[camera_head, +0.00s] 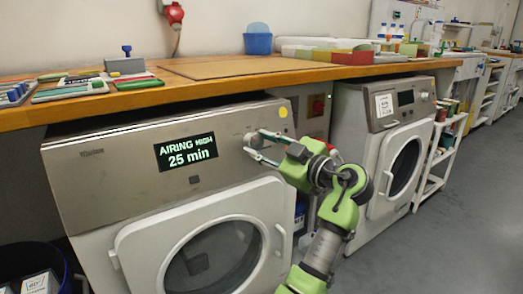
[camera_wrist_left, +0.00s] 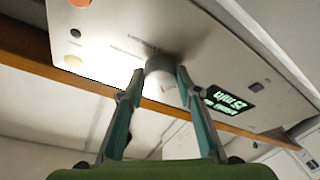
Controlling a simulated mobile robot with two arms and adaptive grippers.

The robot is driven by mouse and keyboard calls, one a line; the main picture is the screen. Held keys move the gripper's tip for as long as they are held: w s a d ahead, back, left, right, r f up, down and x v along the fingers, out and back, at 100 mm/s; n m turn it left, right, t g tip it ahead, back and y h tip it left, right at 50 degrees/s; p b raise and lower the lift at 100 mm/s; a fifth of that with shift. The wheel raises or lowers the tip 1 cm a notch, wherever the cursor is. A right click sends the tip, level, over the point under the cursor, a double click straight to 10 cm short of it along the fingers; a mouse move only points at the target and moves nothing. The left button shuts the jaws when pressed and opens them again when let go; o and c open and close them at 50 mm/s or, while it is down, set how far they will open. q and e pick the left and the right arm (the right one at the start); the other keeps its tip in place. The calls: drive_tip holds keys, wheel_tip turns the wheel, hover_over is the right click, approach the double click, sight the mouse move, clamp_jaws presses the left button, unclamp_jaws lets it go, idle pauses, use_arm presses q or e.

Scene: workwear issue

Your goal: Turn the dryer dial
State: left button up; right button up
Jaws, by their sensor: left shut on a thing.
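The dryer (camera_head: 110,171) stands under the wooden counter, with a grey control panel and a closed round door. Its lit display (camera_head: 186,152) reads "AIRING HIGH 25 min". The round dryer dial (camera_head: 250,139) is to the right of the display; in the left wrist view the dial (camera_wrist_left: 160,62) sits between the fingertips. My left gripper (camera_head: 256,143) is shut on the dial, one finger on each side; it also shows in the left wrist view (camera_wrist_left: 159,78). The fingers hide part of the dial's rim. My right gripper is not in view.
The wooden counter (camera_head: 215,81) overhangs the panel and carries boards, brushes, a blue bucket (camera_head: 258,40) and trays. A second machine (camera_head: 345,125) stands to the right, beside a white trolley (camera_head: 437,160). The grey floor (camera_head: 450,235) at the right is clear.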

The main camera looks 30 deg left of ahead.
use_arm(q)
drive_tip(key=shift+r, duration=0.1)
idle(0.3)
drive_tip(key=o, duration=1.1)
drive_tip(key=shift+a, duration=0.1)
wheel_tip(320, 180, up, 10)
